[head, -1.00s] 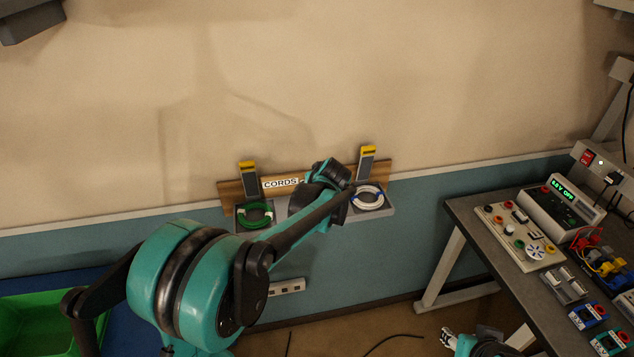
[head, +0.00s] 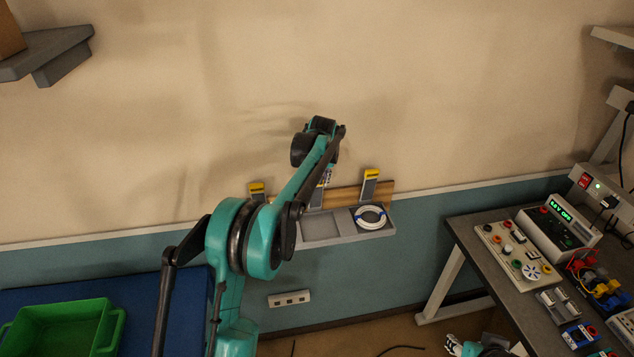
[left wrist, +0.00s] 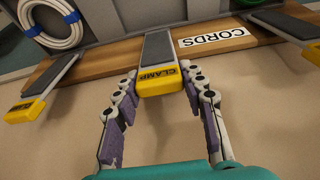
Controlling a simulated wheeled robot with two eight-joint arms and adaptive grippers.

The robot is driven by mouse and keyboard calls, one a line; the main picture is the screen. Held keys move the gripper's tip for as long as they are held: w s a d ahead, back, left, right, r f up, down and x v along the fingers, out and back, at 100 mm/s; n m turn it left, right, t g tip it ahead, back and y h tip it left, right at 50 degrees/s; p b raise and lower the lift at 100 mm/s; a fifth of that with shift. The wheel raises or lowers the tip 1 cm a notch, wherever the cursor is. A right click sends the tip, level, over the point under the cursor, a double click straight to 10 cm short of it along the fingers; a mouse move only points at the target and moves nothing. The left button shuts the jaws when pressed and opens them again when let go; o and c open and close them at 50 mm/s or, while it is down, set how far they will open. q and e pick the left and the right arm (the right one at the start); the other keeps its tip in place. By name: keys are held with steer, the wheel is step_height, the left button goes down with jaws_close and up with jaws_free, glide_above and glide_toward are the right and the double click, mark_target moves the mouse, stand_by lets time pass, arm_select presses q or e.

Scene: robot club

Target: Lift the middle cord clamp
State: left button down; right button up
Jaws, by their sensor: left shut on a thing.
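The middle cord clamp (left wrist: 158,62) is a grey lever with a yellow end marked CLAMP, seen in the left wrist view. My left gripper (left wrist: 160,78) has one finger on each side of it near the yellow end and is shut on it. In the head view my left gripper (head: 325,175) is mostly hidden behind my own arm, and so is the clamp. I cannot tell whether the clamp has risen. My right gripper (head: 451,343) shows only in small part at the bottom of the head view; its jaws are unclear.
Left and right clamps (head: 257,190) (head: 370,186) flank the middle on a wooden board (left wrist: 115,60) labelled CORDS. A white coil (head: 370,217) lies in the right tray compartment. A bench (head: 470,226) with instruments stands right, a green bin (head: 62,325) lower left.

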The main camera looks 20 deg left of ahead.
arm_select(q)
steer(key=shift+w, duration=0.15)
steer(key=c, duration=0.9)
jaws_free()
steer(key=shift+a, duration=0.1)
steer(key=shift+w+f, duration=0.1)
steer(key=v, duration=1.2)
